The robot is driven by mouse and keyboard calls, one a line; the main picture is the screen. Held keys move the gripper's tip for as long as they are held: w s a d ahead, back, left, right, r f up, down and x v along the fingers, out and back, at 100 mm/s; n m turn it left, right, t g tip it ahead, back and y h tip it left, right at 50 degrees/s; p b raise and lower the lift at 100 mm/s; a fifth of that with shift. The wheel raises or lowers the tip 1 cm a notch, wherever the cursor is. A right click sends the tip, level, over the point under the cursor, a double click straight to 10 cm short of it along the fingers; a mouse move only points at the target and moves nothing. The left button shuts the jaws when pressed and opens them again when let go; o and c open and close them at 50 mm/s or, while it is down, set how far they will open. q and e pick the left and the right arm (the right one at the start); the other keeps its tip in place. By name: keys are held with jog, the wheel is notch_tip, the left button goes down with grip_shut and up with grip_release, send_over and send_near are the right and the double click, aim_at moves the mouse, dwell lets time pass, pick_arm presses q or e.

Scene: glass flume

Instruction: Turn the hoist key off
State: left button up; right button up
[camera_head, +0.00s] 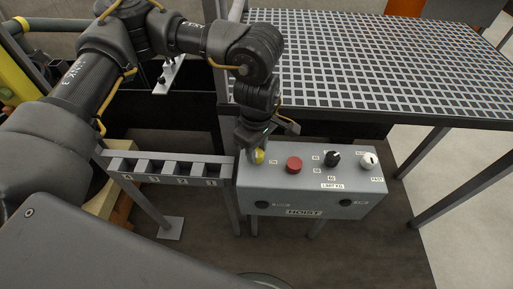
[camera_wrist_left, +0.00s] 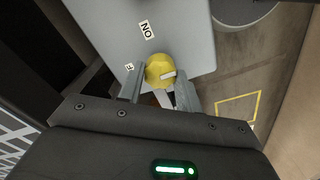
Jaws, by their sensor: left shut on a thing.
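The grey hoist box (camera_head: 285,199) carries a HOIST label on its front. A yellow key knob (camera_head: 260,156) sits at the left end of its top face. My left gripper (camera_head: 256,158) is over that end from above, shut on the yellow knob. In the left wrist view the two fingers are on either side of the yellow knob (camera_wrist_left: 160,70), which has a white pointer mark. An ON label (camera_wrist_left: 147,29) and a partly hidden label beside the knob also show there. My right gripper is not in view.
A red button (camera_head: 294,165), a black knob (camera_head: 332,158) and a white knob (camera_head: 369,160) stand to the right on the box. A slotted rail (camera_head: 170,158) adjoins its left side. A grated platform (camera_head: 380,60) lies behind it.

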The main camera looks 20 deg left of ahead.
aim_at(257, 152)
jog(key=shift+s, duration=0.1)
pick_arm(q)
jog(key=o, duration=1)
notch_tip(257, 152, up, 11)
jog(key=shift+f+b, duration=0.1)
jog(key=shift+b, duration=0.25)
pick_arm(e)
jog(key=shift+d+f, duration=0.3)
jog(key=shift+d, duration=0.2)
